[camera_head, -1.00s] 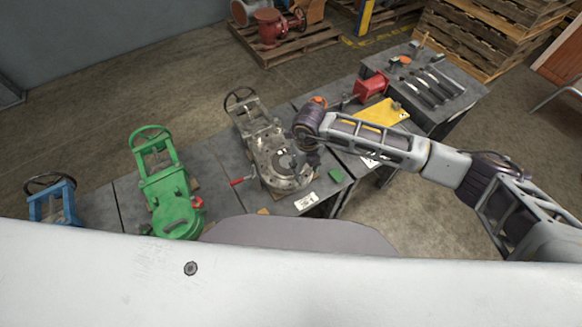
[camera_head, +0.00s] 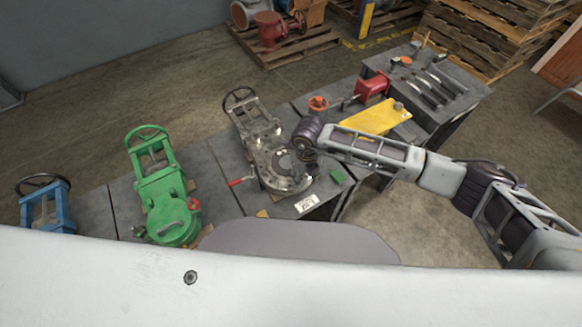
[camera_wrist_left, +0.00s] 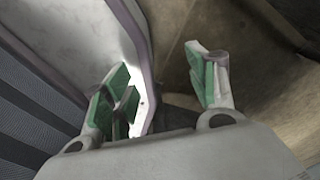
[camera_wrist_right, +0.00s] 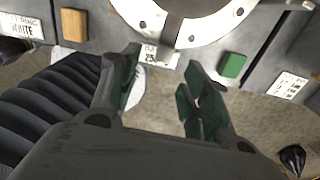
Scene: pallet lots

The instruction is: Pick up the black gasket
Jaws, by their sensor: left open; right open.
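A grey metal valve (camera_head: 268,150) lies on the dark table in the head view, with a round flange at its near end. A dark round patch (camera_head: 286,163) shows on that flange; I cannot tell whether it is the black gasket or the valve's bore. My right gripper (camera_head: 308,162) is over the right side of the flange and partly hides it. In the right wrist view this gripper (camera_wrist_right: 160,70) is open and empty, with the flange (camera_wrist_right: 190,32) beyond its fingertips. My left gripper (camera_wrist_left: 160,62) is open and empty beside my own body, outside the head view.
A green valve (camera_head: 162,190) and a blue valve (camera_head: 46,205) stand to the left. A yellow part (camera_head: 370,118), a red part (camera_head: 372,86) and an orange handwheel (camera_head: 318,103) lie to the right. A green block (camera_head: 338,175) and a white label (camera_head: 306,203) are near the flange.

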